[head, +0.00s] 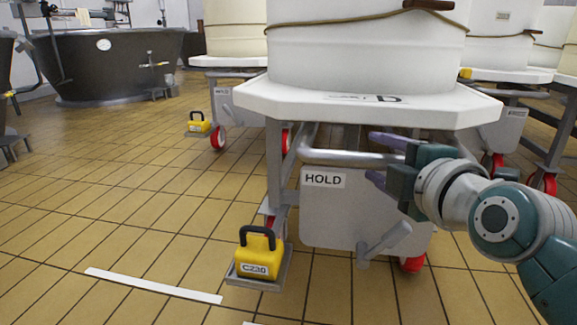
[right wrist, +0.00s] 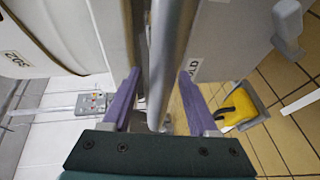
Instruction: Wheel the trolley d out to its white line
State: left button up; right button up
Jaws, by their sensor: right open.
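The trolley d (head: 367,105) stands in front of me in the head view, with a white top marked D and a large pale tub (head: 365,55) on it. A grey push bar (head: 345,158) runs below its top, above a panel with a HOLD label (head: 323,180). My right gripper (head: 380,160) is open at the right part of the bar. In the right wrist view the bar (right wrist: 170,50) passes between the two purple fingers (right wrist: 158,95), which stand apart. The white line (head: 150,285) lies on the floor at the lower left. My left gripper is out of view.
A yellow weight marked C230 (head: 259,258) sits on a grey foot plate at the trolley's front left. Neighbouring trolleys stand behind left (head: 228,62) and right (head: 505,75).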

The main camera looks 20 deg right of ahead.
jog(key=shift+b+x, duration=0.35)
jog(key=shift+x, duration=0.55)
grip_shut()
dwell(0.9)
